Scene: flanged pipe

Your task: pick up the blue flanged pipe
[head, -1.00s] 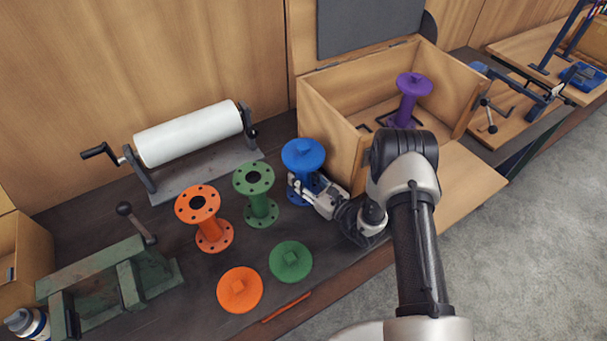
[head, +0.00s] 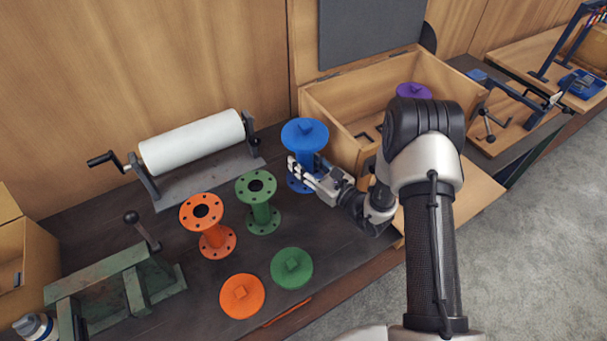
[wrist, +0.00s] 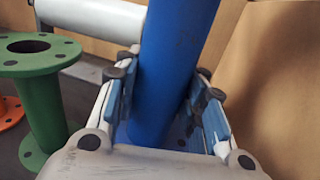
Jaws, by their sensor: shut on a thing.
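The blue flanged pipe (head: 305,134) stands upright in the head view, just left of the wooden box, with a blue cap on its top flange. My gripper (head: 305,173) reaches in from the right and is shut on the pipe's shaft. In the wrist view the blue shaft (wrist: 172,70) runs between the two finger pads of my gripper (wrist: 165,100), tilted slightly in the picture. The pipe appears raised above the bench, but its lower flange is partly hidden by the fingers.
A green flanged pipe (head: 261,203) and an orange one (head: 210,230) stand to the left. Green (head: 291,268) and orange (head: 242,297) caps lie in front. The wooden box (head: 340,100) behind holds a purple pipe (head: 412,91). A white roll (head: 192,142) is at the back left.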

